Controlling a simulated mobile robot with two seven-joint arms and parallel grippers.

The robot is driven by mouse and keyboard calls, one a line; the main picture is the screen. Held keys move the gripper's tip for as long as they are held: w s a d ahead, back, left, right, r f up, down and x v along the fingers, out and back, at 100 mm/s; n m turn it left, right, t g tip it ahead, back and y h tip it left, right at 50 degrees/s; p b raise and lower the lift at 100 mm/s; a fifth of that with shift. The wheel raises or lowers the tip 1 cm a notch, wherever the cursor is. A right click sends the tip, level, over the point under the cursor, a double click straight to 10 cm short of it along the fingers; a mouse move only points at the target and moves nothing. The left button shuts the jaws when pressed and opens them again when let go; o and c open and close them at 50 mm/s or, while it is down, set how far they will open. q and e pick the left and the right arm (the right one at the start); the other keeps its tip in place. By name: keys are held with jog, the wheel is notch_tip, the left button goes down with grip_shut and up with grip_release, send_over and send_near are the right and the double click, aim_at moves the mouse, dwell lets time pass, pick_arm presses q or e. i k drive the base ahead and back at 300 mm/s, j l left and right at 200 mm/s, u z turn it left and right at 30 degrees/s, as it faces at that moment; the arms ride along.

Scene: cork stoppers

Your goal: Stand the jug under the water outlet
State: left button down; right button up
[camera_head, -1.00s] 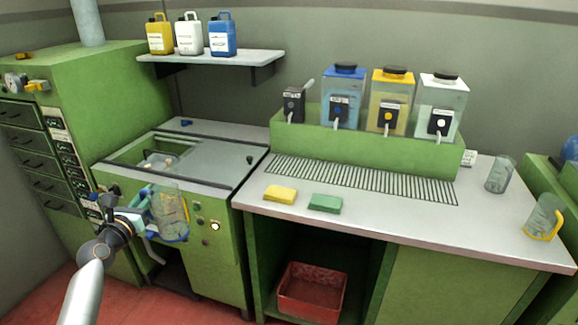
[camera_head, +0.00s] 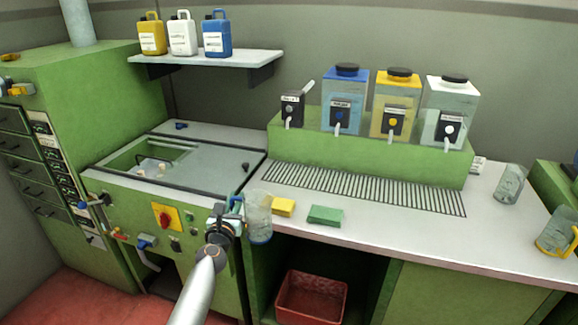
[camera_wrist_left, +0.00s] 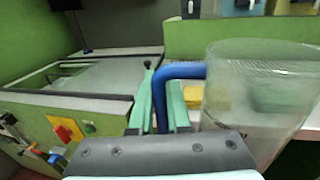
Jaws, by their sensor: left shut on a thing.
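The clear jug (camera_head: 259,220) with a blue handle and blue base is held upright in front of the counter's left end. My left gripper (camera_head: 233,206) is shut on its handle. In the left wrist view, the fingers (camera_wrist_left: 160,105) close around the blue handle (camera_wrist_left: 180,70), and the jug's clear body (camera_wrist_left: 262,100) is to the right. A small black tap box (camera_head: 292,108) with a grey lever and a spout is at the left of the green dispenser stand; its label is too small to read, so I cannot confirm it is the water outlet. My right gripper is not in view.
Blue (camera_head: 343,100), yellow (camera_head: 395,105) and white (camera_head: 449,113) tap containers stand right of the tap box. A slatted drain grille (camera_head: 365,188) below is clear. Yellow (camera_head: 284,206) and green (camera_head: 326,215) sponges lie in front.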

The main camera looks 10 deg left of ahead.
aim_at(283, 171)
jog(key=i+l, duration=0.15)
jog(key=i, duration=0.3)
jog(key=i+l, duration=0.1)
jog(key=i, duration=0.3)
jog(key=i+l, duration=0.15)
jog(key=i, duration=0.3)
jog(key=z, duration=0.05)
